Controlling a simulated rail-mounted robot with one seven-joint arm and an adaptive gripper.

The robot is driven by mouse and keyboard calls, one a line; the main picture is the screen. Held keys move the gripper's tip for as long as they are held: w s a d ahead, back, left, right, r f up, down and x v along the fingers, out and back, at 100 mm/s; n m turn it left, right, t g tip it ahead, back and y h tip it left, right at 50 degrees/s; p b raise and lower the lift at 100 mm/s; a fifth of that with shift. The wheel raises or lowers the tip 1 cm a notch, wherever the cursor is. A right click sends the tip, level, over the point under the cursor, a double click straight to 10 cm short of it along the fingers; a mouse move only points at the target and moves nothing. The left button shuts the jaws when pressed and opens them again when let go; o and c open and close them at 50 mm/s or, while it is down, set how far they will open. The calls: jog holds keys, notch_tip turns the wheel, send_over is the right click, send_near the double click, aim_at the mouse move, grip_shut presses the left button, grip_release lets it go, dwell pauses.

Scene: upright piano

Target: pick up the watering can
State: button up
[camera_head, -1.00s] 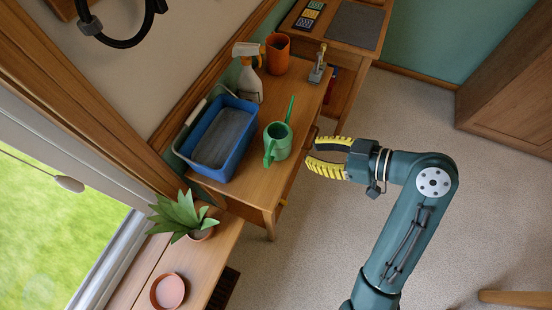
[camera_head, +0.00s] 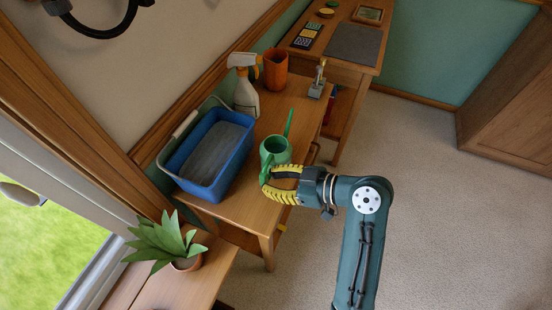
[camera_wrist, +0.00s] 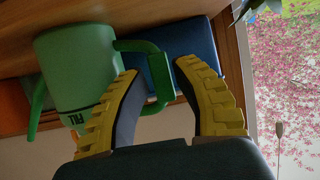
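The green watering can (camera_head: 276,151) stands on the wooden side table (camera_head: 255,205), with its spout pointing to the back right and its handle toward the front left. In the wrist view the can's body (camera_wrist: 78,70) is at left and bears the word FILL. My gripper (camera_head: 268,180) is at the can's handle side, its yellow fingers partly covering the lower body and handle. In the wrist view my gripper (camera_wrist: 157,72) is open, with the green handle (camera_wrist: 160,80) between its spread fingers. A gap shows between the handle and the right finger; contact with the left finger is unclear.
A blue tub (camera_head: 208,185) stands close left of the can. A spray bottle (camera_head: 246,95), an orange pot (camera_head: 275,70) and a small metal tool (camera_head: 317,85) are behind. A potted plant (camera_head: 170,243) is at front left. Open floor (camera_head: 440,190) lies right.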

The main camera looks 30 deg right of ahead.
jog(key=x, duration=0.2)
jog(key=shift+w+a+f, duration=0.1)
jog(key=shift+w+a, duration=0.1)
jog(key=shift+w, duration=0.1)
grip_shut()
notch_tip(320, 180, up, 10)
jog(key=p, duration=0.3)
jog(key=shift+c, duration=1.3)
grip_release()
grip_shut()
